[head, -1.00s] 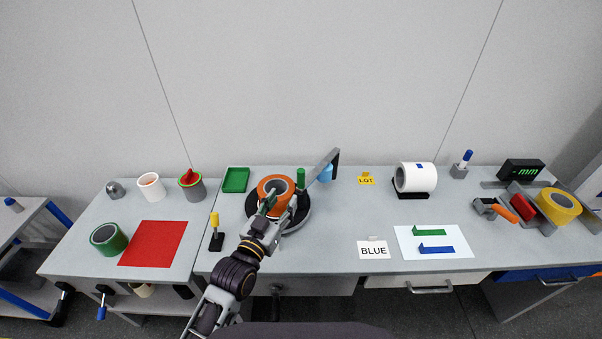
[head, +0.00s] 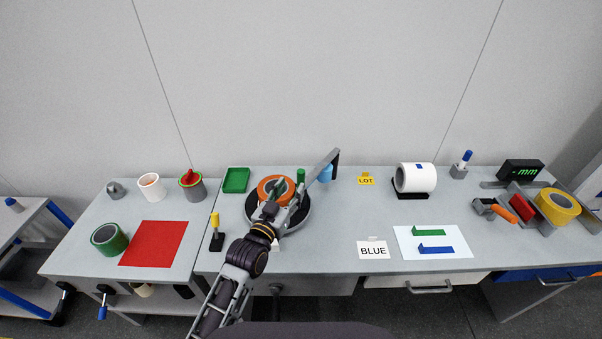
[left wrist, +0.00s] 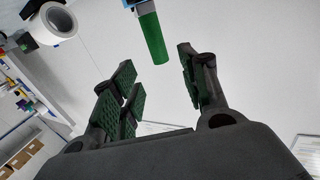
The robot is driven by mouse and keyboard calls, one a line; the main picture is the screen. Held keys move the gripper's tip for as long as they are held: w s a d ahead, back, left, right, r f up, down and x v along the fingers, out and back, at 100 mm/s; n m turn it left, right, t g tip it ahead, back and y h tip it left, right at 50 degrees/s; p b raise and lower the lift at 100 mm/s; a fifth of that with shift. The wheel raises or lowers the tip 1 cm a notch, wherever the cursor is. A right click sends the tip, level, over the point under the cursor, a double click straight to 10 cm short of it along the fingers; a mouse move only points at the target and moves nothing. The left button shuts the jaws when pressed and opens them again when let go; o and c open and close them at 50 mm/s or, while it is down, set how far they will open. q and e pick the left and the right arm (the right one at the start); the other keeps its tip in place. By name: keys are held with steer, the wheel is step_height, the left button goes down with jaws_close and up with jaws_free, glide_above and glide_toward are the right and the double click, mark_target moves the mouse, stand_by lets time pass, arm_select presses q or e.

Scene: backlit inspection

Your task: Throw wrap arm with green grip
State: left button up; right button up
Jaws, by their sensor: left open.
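The wrap arm (head: 322,166) is a grey bar above the right side of a dark round turntable (head: 294,222). Its green grip (head: 301,175) is an upright cylinder near the bar's lower left end. An orange roll (head: 266,188) lies on the turntable. My left gripper (head: 280,187) is over the roll, left of and nearer than the grip, partly hidden by its own wrist. In the left wrist view the gripper (left wrist: 157,68) is open and empty, and the green grip (left wrist: 153,38) shows beyond the gap between the fingers. My right gripper is not in view.
A green tray (head: 235,181) and a yellow-topped lever (head: 215,232) stand left of the turntable. A BLUE card (head: 373,250) and white roll (head: 417,177) are to the right. The bench between the turntable and card is clear.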

mark_target(299, 176)
arm_select(q)
steer(key=shift+p+x, duration=0.3)
steer(key=shift+x, duration=3.95)
jaws_close()
